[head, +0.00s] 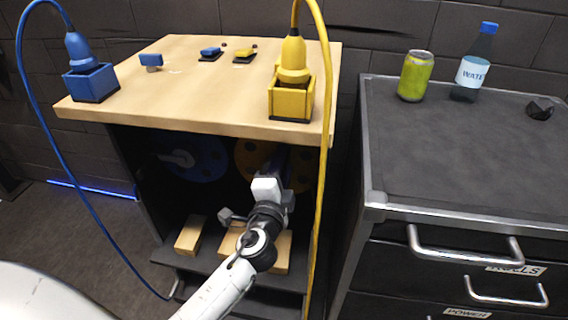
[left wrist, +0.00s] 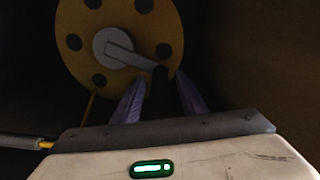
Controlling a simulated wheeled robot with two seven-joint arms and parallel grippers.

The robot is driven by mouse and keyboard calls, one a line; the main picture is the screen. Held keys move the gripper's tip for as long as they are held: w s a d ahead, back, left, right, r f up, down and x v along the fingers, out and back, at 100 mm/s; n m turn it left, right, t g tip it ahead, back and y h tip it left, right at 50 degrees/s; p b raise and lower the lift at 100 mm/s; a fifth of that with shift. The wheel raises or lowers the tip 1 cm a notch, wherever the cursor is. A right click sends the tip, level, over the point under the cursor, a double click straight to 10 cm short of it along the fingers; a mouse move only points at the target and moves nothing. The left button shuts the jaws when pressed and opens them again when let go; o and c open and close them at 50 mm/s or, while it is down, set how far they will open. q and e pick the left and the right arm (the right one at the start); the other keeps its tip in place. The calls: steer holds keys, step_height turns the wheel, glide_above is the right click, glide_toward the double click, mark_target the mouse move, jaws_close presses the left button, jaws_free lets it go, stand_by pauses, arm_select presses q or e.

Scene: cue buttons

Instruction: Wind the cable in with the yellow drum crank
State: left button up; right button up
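The yellow drum (head: 248,152) is in the dark space under the wooden bench, partly hidden by my left gripper (head: 278,166). In the left wrist view the yellow drum (left wrist: 120,30) shows its round holes and a grey hub with a crank arm (left wrist: 126,56). The crank's dark handle (left wrist: 160,76) lies ahead of and between the two fingertips of my left gripper (left wrist: 160,84). The fingers are apart; contact with the handle cannot be told. The yellow cable (head: 322,130) rises from a yellow plug (head: 293,58) in a yellow box and hangs down the bench's right side. My right gripper is not in view.
A blue drum (head: 205,160) with a crank sits left of the yellow one. Wooden blocks (head: 190,235) lie on the lower shelf. The bench top (head: 190,105) overhangs my arm. A dark cabinet (head: 450,160) with a can and a bottle stands to the right.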

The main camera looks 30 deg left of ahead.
arm_select(q)
steer(key=b+v, duration=0.1)
steer(key=v, duration=0.9)
steer(key=shift+s, duration=0.15)
